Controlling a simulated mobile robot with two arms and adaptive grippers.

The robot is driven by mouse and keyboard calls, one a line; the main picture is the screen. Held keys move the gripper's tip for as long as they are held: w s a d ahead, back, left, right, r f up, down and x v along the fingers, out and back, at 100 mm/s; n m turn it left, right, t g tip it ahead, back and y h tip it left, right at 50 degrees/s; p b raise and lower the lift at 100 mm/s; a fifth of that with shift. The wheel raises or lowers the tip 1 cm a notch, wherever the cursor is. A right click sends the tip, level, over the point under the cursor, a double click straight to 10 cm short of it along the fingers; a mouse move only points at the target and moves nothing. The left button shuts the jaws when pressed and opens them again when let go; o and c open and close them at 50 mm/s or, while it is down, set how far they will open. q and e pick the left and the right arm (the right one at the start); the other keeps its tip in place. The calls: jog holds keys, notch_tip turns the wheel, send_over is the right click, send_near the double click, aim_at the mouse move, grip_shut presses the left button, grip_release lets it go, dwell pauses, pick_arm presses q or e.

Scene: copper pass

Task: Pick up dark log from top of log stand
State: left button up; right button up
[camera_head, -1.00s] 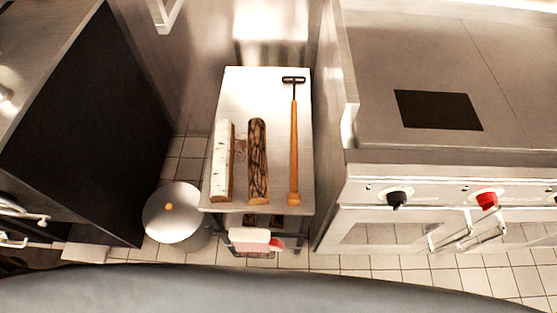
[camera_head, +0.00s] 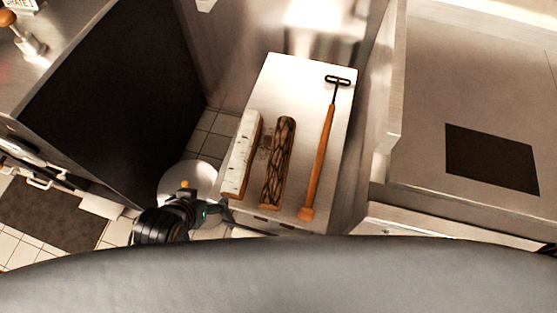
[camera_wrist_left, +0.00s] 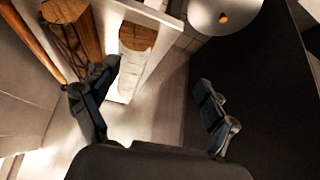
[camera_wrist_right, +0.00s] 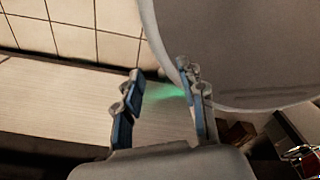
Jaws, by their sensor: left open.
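The dark log (camera_head: 279,165) lies lengthwise on the metal top of the log stand (camera_head: 285,85), between a white birch log (camera_head: 241,155) and a wooden-handled tool (camera_head: 321,155). My left gripper (camera_head: 222,209) is by the stand's front left corner, near the birch log's near end. In the left wrist view its fingers (camera_wrist_left: 155,100) are open and empty. There the birch log (camera_wrist_left: 137,37) shows just past one finger, and the dark log (camera_wrist_left: 75,40) lies farther left. My right gripper (camera_wrist_right: 160,92) shows only in the right wrist view, with its fingers apart and nothing between them.
A round metal lid (camera_head: 183,178) with a knob stands on the floor left of the stand. A dark cabinet side (camera_head: 120,95) is farther left. A steel cooking range (camera_head: 440,110) rises on the right. Bare stand top lies behind the logs.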

pick_arm(q)
jog(key=w+d+t+h, duration=0.2)
jog(key=w+d, duration=0.1)
jog(key=d, duration=0.2)
jog(key=m+t+h, duration=0.1)
jog(key=t+h, duration=0.1)
jog(key=h, duration=0.2)
send_near(273, 162)
jog(key=x, duration=0.4)
jog(key=shift+w, duration=0.4)
jog(key=shift+s+f+b+x, duration=0.15)
jog(key=shift+x, duration=1.25)
jog(key=shift+s+f+b+x, duration=0.1)
jog(key=shift+s+b+x, duration=0.05)
jog(key=shift+x, duration=1.3)
jog(key=shift+d, duration=0.15)
grip_shut()
jog(key=shift+r, duration=0.15)
pick_arm(e)
jog(key=shift+w+f, duration=0.25)
jog(key=shift+w, duration=0.4)
